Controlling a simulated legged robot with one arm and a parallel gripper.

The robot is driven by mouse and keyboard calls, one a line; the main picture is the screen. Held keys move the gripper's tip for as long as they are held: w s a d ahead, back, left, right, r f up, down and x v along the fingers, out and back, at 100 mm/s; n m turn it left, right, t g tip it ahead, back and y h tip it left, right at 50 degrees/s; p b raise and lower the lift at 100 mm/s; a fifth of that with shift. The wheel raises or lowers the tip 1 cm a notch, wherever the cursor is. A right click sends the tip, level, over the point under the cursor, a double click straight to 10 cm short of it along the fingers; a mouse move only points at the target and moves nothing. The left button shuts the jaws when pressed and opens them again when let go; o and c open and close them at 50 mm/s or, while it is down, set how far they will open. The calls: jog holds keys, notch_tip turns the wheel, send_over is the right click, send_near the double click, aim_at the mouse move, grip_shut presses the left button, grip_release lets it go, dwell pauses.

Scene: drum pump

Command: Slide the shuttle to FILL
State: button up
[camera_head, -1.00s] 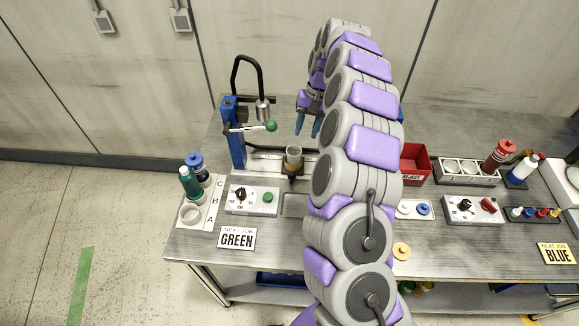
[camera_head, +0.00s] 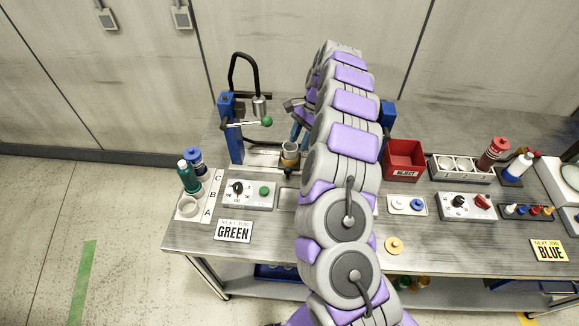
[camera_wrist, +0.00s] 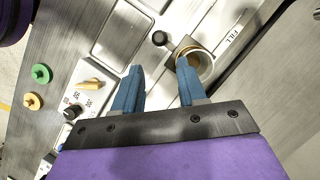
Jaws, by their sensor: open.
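The shuttle (camera_wrist: 182,45) sits on a pale rail and carries a cup (camera_wrist: 203,65); a black knob (camera_wrist: 160,38) stands beside it. The FILL label (camera_wrist: 234,35) is on the rail to the right of the cup in the wrist view. In the head view the cup (camera_head: 290,149) is near the blue press stand. My gripper (camera_wrist: 159,68) is open and empty, with blue fingers spread. The right fingertip overlaps the cup's near left edge in the wrist view; I cannot tell if it touches. In the head view my arm hides much of my gripper (camera_head: 298,132).
A blue press stand (camera_head: 231,130) with a green-tipped lever (camera_head: 266,121) rises left of the cup. A red reject bin (camera_head: 404,158) stands to the right.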

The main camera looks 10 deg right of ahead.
jog(key=b, duration=0.2)
send_near(290, 165)
jog(key=s+a+f, duration=0.4)
jog(key=s+f, duration=0.1)
jog(key=shift+a, duration=0.15)
grip_shut()
